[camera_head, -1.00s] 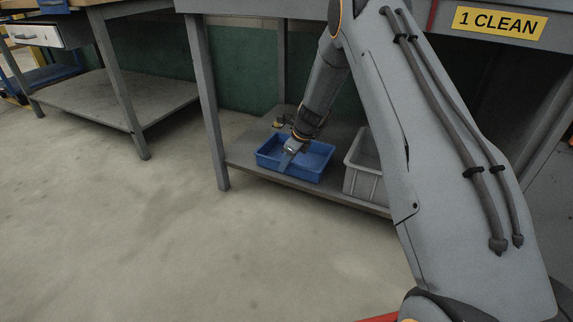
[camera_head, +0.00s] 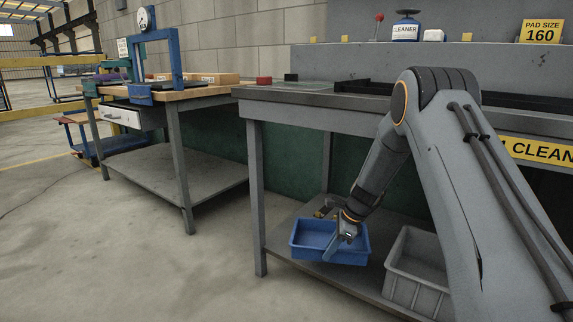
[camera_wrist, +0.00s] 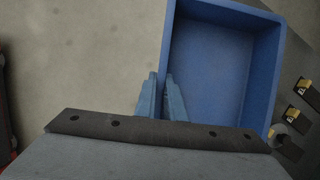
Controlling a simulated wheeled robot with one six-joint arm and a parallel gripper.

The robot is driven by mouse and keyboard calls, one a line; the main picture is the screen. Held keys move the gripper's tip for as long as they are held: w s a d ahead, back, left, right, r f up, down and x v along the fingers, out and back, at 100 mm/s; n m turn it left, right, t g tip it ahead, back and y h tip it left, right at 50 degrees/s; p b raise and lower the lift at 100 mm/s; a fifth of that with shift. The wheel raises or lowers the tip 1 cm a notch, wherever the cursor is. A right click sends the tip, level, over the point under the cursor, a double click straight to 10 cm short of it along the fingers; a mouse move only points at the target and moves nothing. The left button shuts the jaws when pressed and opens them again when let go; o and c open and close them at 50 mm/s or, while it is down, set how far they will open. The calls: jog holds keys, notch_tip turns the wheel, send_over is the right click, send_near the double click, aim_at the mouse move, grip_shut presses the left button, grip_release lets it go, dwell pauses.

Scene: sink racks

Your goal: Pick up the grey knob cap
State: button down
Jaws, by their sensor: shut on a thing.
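My gripper (camera_wrist: 161,95) points down at a side wall of a blue bin (camera_wrist: 222,10). Its two light blue fingers straddle that wall and are shut on it. In the head view my gripper (camera_head: 346,238) is at the blue bin (camera_head: 306,240) on the lower shelf. I cannot make out a grey knob cap for sure. A small round greyish thing (camera_wrist: 277,131) shows beside the bin in the wrist view, partly hidden by my gripper's body. The visible part of the bin's floor looks empty.
A grey bin (camera_head: 412,262) stands right of the blue bin on the shelf. Yellow-and-black pieces (camera_wrist: 297,113) lie beside the blue bin. The table top is above, and a table leg (camera_head: 257,190) stands to the left. Open floor (camera_head: 150,275) lies in front.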

jog(key=s+d+r+n+g+h+p, duration=0.2)
jog(key=s+n+g, duration=0.1)
jog(key=s+n, duration=0.8)
jog(key=s+d+r+n+g+h+p, duration=0.25)
jog(key=s+n, duration=0.65)
jog(key=s, duration=0.5)
jog(key=s+r+p, duration=0.3)
jog(key=r+p, duration=0.8)
jog(key=p, duration=0.1)
jog(key=s+r+p, duration=0.3)
jog(key=r+p, duration=0.8)
jog(key=p, duration=0.1)
jog(key=s+r+p, duration=0.3)
jog(key=r+p, duration=0.7)
jog(key=p, duration=0.2)
jog(key=shift+s+d+r+p, duration=0.15)
jog(key=shift+s+r+p, duration=0.15)
jog(key=shift+r+p, duration=0.1)
